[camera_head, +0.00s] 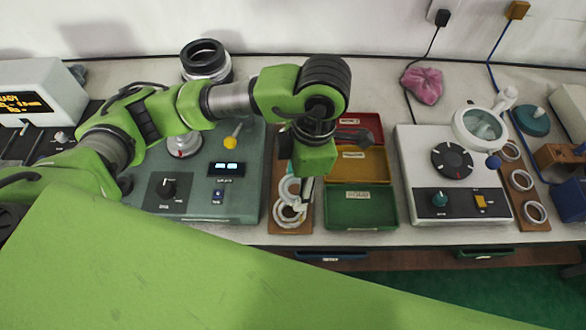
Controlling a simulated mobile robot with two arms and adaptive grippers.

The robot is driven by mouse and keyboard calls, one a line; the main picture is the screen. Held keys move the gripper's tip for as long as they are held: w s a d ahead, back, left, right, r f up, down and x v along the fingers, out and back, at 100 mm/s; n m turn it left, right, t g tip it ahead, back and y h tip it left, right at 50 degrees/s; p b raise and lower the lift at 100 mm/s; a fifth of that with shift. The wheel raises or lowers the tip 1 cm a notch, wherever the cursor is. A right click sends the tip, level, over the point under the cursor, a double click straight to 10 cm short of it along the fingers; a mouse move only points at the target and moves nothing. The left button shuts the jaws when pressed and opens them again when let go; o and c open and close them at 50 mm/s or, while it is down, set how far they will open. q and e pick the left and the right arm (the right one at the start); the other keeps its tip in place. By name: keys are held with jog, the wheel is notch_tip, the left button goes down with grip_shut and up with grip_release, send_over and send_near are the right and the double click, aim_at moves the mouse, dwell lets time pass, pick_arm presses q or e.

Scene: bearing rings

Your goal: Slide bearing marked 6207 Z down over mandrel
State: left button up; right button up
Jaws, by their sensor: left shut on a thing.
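My left gripper (304,192) is above the left wooden board, pointing down, its fingers partly hidden by its own green wrist. It is shut on what looks like a pale bearing ring (288,188). More pale rings (290,213) lie close together on the board just below it; no marking such as 6207 Z can be read. A grey-green machine (238,200) stands to the left, with a round metal fitting (184,145) on top, partly behind my arm; I cannot tell whether this is the mandrel. My right gripper is not in view.
Red (366,130), yellow (378,172) and green (362,207) bins stand just right of the gripper. A white device (418,160) with a dial and a magnifier (480,126) stand farther right, near another board of rings (522,181). A pink cloth (424,85) lies behind.

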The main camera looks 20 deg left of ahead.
pick_arm(q)
jog(key=s+r, duration=0.1)
jog(key=s+d, duration=0.1)
jog(key=shift+s+d+r, duration=0.2)
jog(key=shift+s+r, duration=0.35)
jog(key=shift+r, duration=0.1)
notch_tip(320, 180, up, 6)
jog(key=p, duration=0.3)
jog(key=shift+r+p, duration=0.2)
jog(key=shift+p, duration=0.1)
jog(key=shift+s, duration=0.1)
